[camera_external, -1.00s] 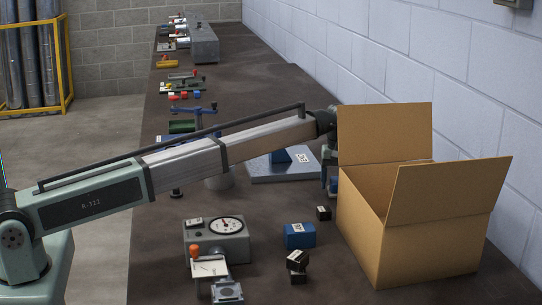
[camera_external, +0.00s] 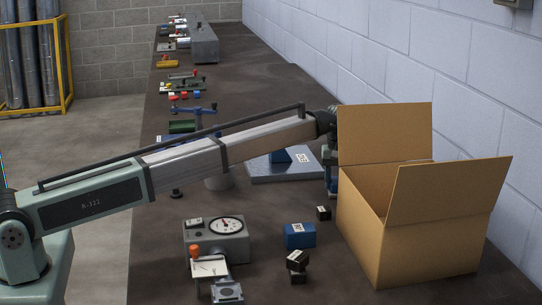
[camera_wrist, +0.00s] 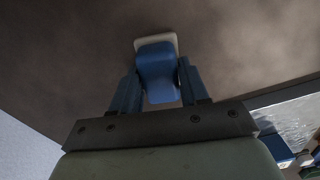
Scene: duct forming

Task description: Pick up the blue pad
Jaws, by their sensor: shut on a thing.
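The blue pad (camera_wrist: 155,55) is between the two blue fingers of my gripper (camera_wrist: 157,74) in the wrist view. The fingers press on its two sides. A pale layer or edge shows beyond the pad's far end. In the external view my gripper (camera_external: 332,181) points down beside the left side of the open cardboard box. The box and the arm hide part of it there, and the pad cannot be made out clearly.
The open cardboard box (camera_external: 365,225) stands close to my gripper. A grey plate (camera_external: 268,173) lies left of it. A dark blue block (camera_external: 299,236), small black blocks (camera_external: 297,261) and a dial gauge box (camera_external: 216,240) stand nearer the camera. A wall runs along the right.

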